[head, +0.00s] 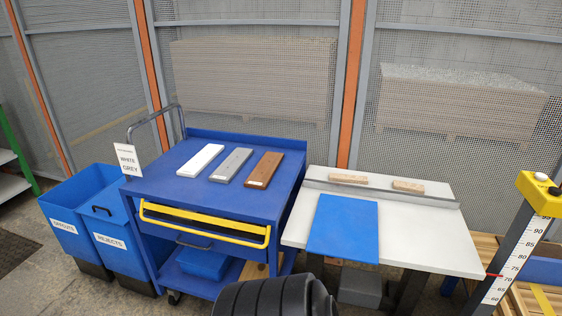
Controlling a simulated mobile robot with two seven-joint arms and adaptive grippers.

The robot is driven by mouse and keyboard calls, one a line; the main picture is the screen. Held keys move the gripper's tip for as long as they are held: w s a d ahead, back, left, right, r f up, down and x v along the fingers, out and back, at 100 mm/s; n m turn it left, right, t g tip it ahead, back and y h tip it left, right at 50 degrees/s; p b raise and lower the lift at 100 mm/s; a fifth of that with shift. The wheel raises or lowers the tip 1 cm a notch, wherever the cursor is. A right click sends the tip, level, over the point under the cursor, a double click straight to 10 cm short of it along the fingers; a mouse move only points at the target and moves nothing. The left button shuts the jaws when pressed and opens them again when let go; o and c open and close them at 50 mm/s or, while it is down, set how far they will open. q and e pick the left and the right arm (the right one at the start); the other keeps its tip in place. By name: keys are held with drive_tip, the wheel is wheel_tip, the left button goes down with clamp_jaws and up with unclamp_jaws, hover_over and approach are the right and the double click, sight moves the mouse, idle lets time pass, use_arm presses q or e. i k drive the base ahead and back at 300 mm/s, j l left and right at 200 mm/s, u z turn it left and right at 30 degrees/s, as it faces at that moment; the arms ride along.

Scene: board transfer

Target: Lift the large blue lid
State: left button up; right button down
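A large flat blue panel (343,228), which looks like the blue lid, lies on the white-topped table (430,235) right of centre. It reaches the table's front edge. I see no handle on it and cannot tell what, if anything, is under it. Neither of my grippers shows in the head view, and nothing is touching the panel.
A blue cart (230,205) left of the table carries a white board (200,160), a grey board (231,165) and a brown board (264,169). Blue bins (66,215) stand further left. Two wooden blocks (348,178) lie behind the panel. A measuring post (520,250) stands at right.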

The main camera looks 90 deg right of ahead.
sight(345, 227)
drive_tip(key=z, duration=3.3)
